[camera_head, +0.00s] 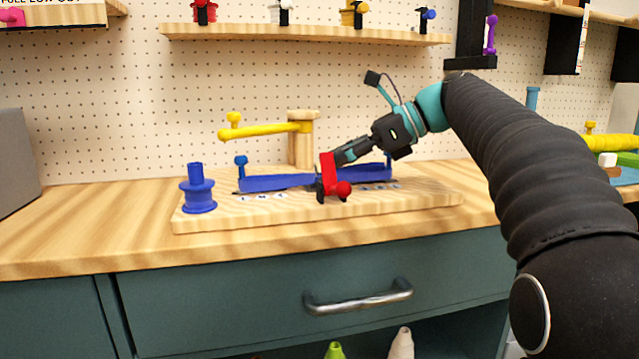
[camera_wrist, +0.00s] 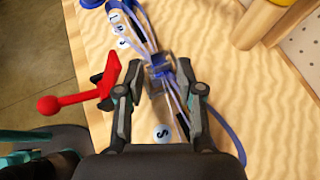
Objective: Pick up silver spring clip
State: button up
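My gripper (camera_wrist: 159,72) points down over the wooden board, its two fingers apart. In the head view my gripper (camera_head: 328,178) is low over the board, partly behind a red lever. Between the fingers in the wrist view is a small grey-blue block-like piece (camera_wrist: 158,68) on a bundle of thin pale strands (camera_wrist: 146,38). This piece may be the silver spring clip, but I cannot tell for sure. Gaps show between it and both fingers. I cannot make out a silver clip in the head view.
The red lever with a ball end (camera_head: 343,189) stands close beside my gripper. A blue trough (camera_head: 275,183) lies along the board (camera_head: 240,215). A yellow arm (camera_head: 265,131) on a wooden post (camera_head: 302,150) stands behind. A blue spool (camera_head: 198,192) is at left.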

jog(key=shift+x, duration=1.05)
grip_shut()
